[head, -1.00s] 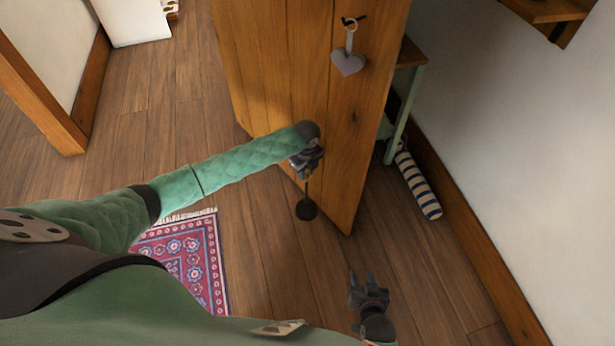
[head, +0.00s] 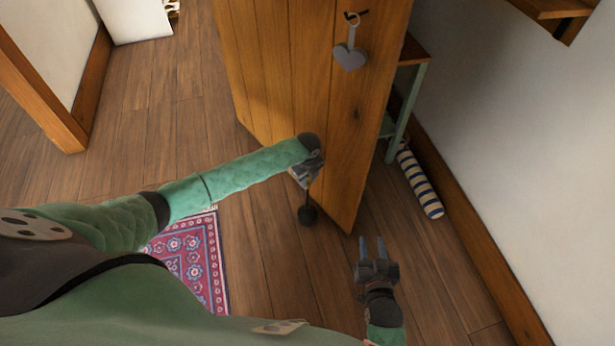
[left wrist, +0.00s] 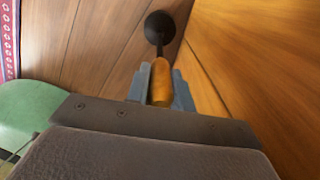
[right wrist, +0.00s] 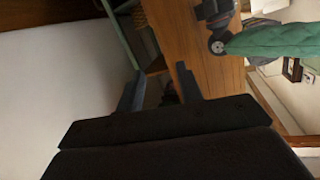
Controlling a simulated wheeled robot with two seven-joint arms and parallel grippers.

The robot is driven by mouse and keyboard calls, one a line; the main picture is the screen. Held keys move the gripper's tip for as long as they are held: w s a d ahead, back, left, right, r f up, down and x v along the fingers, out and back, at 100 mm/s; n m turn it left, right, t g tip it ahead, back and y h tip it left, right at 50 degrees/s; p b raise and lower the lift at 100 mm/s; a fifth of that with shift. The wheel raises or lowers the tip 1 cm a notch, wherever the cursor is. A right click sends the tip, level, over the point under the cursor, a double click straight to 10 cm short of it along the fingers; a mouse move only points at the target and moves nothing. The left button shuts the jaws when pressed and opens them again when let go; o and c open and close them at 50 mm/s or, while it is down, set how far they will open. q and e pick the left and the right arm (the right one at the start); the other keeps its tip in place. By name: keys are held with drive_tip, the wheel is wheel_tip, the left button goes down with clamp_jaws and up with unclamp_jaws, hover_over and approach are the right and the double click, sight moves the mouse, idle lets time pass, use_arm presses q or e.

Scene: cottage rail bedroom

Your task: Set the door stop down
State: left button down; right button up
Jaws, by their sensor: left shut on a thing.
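The door stop has a round dark weight (head: 308,215) on a thin rod, with a wooden handle (left wrist: 161,78) at the top. My left gripper (head: 304,180) is shut on the handle, and the weight hangs below it beside the door's lower part. The weight also shows in the left wrist view (left wrist: 160,27). Whether it touches the floor I cannot tell. The wooden door (head: 300,80) stands open just beyond my left gripper. My right gripper (head: 373,246) is open and empty, low and to the right of the door's edge.
A grey heart (head: 350,57) hangs on the door. A striped roll (head: 420,182) lies along the right wall, near a green-legged table (head: 406,110). A patterned rug (head: 195,262) lies left of the door stop. Bare floor (head: 270,255) is clear between rug and door.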

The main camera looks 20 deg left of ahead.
use_arm(q)
drive_tip(key=shift+w+f, duration=0.1)
drive_tip(key=shift+f, duration=0.3)
use_arm(e)
drive_tip(key=shift+w+r+t, duration=0.15)
drive_tip(key=shift+r+t, duration=0.05)
drive_tip(key=shift+r, duration=0.3)
drive_tip(key=shift+w+r+t, duration=0.15)
drive_tip(key=shift+r+t, duration=0.05)
drive_tip(key=shift+r, duration=0.25)
use_arm(q)
drive_tip(key=shift+f, duration=0.1)
drive_tip(key=c, duration=1.2)
unclamp_jaws()
drive_tip(key=shift+f, duration=0.1)
use_arm(e)
drive_tip(key=shift+f, duration=0.1)
